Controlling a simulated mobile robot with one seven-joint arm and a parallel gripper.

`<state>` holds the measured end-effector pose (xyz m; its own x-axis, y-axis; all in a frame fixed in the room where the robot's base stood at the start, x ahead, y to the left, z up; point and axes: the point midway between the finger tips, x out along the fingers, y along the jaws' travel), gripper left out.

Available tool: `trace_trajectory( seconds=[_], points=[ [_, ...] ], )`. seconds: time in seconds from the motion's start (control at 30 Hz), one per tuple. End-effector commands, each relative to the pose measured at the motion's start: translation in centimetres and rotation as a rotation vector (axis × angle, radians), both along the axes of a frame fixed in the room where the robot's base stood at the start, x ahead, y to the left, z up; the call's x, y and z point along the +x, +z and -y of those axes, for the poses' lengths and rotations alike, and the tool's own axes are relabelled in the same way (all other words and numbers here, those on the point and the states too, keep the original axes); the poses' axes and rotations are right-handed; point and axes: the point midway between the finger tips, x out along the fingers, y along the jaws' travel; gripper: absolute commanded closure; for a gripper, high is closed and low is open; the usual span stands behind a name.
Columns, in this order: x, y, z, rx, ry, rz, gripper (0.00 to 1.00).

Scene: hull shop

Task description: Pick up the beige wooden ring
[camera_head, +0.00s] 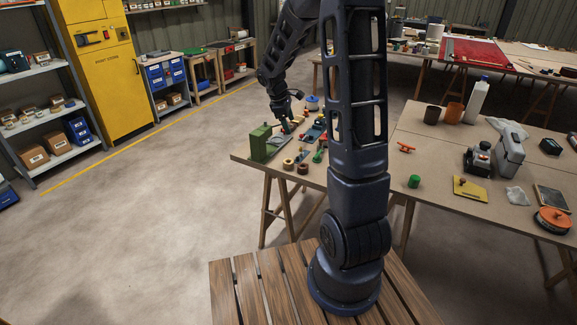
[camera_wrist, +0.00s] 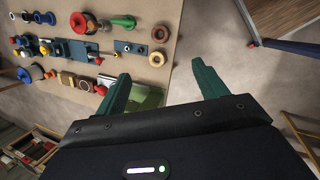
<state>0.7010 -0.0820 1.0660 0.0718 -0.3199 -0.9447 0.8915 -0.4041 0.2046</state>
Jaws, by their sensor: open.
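The beige wooden ring (camera_wrist: 157,59) lies flat near the table's edge in the wrist view, beside a slightly darker brown ring (camera_wrist: 160,33). In the head view the beige ring (camera_head: 288,164) is small, at the near edge of the far table, right of the green machine. My gripper (camera_wrist: 160,76) is open and empty, its two green fingers spread apart. The ring shows between and beyond the fingertips and is not touched. In the head view my gripper (camera_head: 287,129) hangs above the green machine, its fingers too small to make out clearly.
The green machine (camera_head: 263,143) stands close beside the ring; in the wrist view it is partly behind the left finger. Bolts, blocks and a spool (camera_wrist: 78,22) crowd the table (camera_wrist: 120,70). Open floor lies beyond the table edge. A second table (camera_head: 430,195) holds cups and tools.

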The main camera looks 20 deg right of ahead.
Motion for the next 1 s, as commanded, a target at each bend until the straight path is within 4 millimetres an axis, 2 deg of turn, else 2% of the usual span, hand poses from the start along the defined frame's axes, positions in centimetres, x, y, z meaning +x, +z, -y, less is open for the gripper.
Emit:
trace_trajectory(
  seconds=[0.03, 0.3, 0.5, 0.6, 0.77, 1.0],
  points=[
    [1.0, -1.5, -0.2, -0.009, 0.035, -0.025, 0.29],
    [5.4, -8.7, -1.0, -0.055, 0.239, -0.139, 0.29],
    [7.5, -13.2, -1.6, -0.075, 0.358, -0.202, 0.29],
    [8.0, -14.5, -1.8, -0.078, 0.391, -0.221, 0.29],
    [8.3, -15.5, -1.7, -0.083, 0.412, -0.232, 0.29],
    [8.2, -18.0, -0.7, -0.081, 0.411, -0.234, 0.29]
  ],
)
